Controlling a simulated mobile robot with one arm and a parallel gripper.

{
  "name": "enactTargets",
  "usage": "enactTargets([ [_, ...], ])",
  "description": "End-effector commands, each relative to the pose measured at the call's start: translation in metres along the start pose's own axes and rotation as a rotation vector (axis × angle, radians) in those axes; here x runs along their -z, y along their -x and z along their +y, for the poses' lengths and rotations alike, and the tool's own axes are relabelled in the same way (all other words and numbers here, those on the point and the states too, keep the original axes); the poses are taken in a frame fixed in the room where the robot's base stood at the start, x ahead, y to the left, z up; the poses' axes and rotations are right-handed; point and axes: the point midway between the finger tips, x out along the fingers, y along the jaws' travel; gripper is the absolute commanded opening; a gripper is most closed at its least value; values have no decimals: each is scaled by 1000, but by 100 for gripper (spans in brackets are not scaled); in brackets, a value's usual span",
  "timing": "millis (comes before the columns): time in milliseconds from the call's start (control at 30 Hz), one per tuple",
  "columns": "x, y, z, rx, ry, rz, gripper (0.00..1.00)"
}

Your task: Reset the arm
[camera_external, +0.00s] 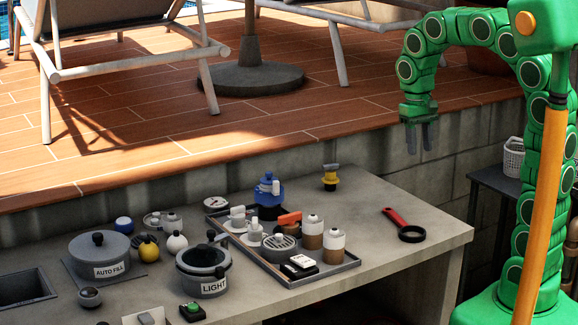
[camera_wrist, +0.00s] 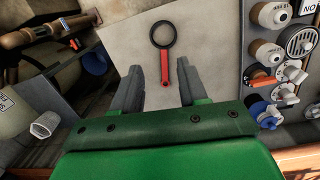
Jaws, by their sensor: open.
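My gripper (camera_external: 421,136) hangs from my green arm above the right end of the counter in the external view. Its two grey fingers point down and are apart, with nothing between them. In the wrist view my gripper (camera_wrist: 158,82) is open. A strap wrench with a red handle and a black ring (camera_external: 405,227) lies on the counter below it. The wrench also shows in the wrist view (camera_wrist: 164,65), beyond the fingertips and apart from them.
A tray (camera_external: 338,271) of fittings, jars and a black-and-white box stands left of the wrench. Pots labelled AUTO FILL (camera_external: 100,257) and LIGHT (camera_external: 205,275) stand further left. A white basket (camera_external: 514,157) is on a dark side table (camera_external: 492,182). The counter around the wrench is clear.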

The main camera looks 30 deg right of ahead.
Motion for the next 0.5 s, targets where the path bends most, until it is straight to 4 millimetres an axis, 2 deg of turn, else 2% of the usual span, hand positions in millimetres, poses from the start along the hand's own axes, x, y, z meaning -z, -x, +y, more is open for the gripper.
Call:
enactTargets([
  [200,-52,-13,25,5,19,-16,43],
  [500,-123,-40,51,17,55,-36,43],
])
